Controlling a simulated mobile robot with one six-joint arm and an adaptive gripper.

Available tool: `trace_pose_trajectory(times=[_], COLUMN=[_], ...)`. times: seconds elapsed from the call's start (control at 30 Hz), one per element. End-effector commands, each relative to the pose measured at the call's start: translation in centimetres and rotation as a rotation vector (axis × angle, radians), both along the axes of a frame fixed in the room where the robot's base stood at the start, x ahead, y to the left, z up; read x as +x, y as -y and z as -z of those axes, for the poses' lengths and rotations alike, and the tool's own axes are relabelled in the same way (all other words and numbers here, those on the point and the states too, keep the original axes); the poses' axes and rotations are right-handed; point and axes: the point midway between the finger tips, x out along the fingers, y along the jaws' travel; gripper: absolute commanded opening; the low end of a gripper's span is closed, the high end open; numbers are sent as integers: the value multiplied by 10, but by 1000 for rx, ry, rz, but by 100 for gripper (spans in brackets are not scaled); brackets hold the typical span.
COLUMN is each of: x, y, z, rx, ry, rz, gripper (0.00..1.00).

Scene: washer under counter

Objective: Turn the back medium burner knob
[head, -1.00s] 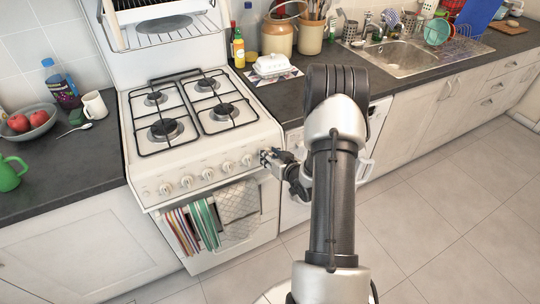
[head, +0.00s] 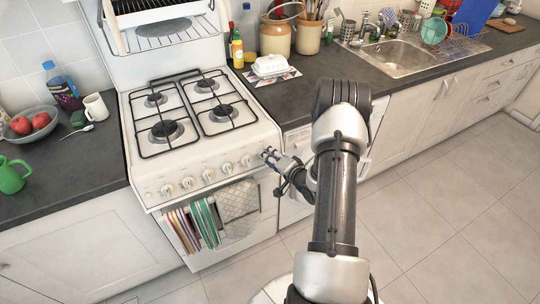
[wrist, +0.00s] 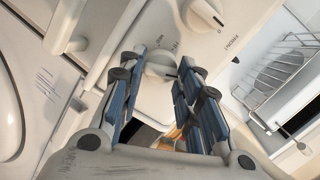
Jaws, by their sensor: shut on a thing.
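The white stove (head: 205,150) has a row of knobs along its front panel. My gripper (head: 268,156) is at the right end of this row in the head view. In the wrist view, the two blue-padded fingers of my gripper (wrist: 160,75) stand on either side of a white knob (wrist: 161,62) and are shut on it. In the head view my gripper hides this knob. Another knob (wrist: 204,16) shows beyond it in the wrist view. The panel lettering is too small to tell which burner the held knob serves.
Striped towels (head: 194,224) and a pale cloth (head: 238,206) hang on the oven front. Pan supports (head: 190,112) cover the hob. A white butter dish (head: 271,66) stands on the counter to the right. The floor in front is clear.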

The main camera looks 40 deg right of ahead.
Motion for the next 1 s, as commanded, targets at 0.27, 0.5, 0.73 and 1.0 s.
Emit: trace_pose_trajectory(times=[0.27,0.5,0.73,1.0], x=[-1,-1,-1,-1], y=[0,1,1,1], z=[1,2,2,2], rx=[211,333,390,405], ry=[50,80,95,98], rz=[58,92,108,112], gripper=[8,8,8,8])
